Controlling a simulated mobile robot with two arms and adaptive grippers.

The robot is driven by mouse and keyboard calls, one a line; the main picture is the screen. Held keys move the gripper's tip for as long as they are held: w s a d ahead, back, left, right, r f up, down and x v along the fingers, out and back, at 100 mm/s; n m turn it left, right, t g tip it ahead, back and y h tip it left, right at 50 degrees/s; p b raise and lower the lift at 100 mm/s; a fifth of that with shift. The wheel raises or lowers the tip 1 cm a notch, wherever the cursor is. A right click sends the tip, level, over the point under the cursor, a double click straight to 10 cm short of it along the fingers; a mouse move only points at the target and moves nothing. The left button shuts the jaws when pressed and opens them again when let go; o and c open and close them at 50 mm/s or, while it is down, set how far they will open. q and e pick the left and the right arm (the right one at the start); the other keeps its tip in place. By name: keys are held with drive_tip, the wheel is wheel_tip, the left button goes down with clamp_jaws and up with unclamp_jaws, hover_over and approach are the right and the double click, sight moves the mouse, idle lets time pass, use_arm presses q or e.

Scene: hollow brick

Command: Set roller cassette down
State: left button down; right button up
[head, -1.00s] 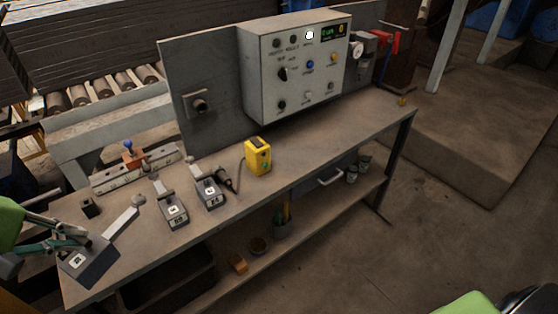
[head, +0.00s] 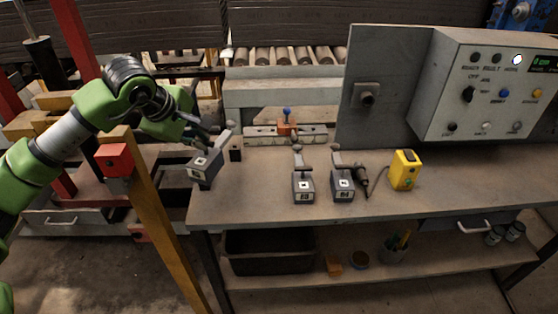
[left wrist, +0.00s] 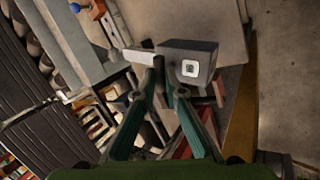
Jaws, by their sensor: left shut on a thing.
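A dark grey roller cassette (head: 203,172) with a white square label and a pale arm is at the left end of the workbench (head: 260,205). It is tilted in the head view. My left gripper (head: 205,134) is shut on it from the upper left. In the left wrist view the fingers (left wrist: 166,84) close at the cassette (left wrist: 188,58), beside its pale arm. I cannot tell whether its underside touches the bench top. Two similar cassettes, one left (head: 303,187) and one right (head: 342,184), stand on the bench. My right gripper is out of view.
A yellow device (head: 404,170) and a control box (head: 485,85) are further right. A yellow post (head: 160,215) rises before the bench's left end.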

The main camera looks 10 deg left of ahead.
use_arm(q)
drive_tip(key=w+d+f+p, duration=0.6)
drive_tip(key=w+d+f, duration=0.2)
drive_tip(key=d+f, duration=0.2)
wheel_tip(320, 180, down, 3)
drive_tip(key=shift+d+r, duration=0.2)
drive_tip(key=shift+d, duration=0.15)
drive_tip(key=shift+f, duration=0.15)
drive_tip(key=c, duration=2.1)
unclamp_jaws()
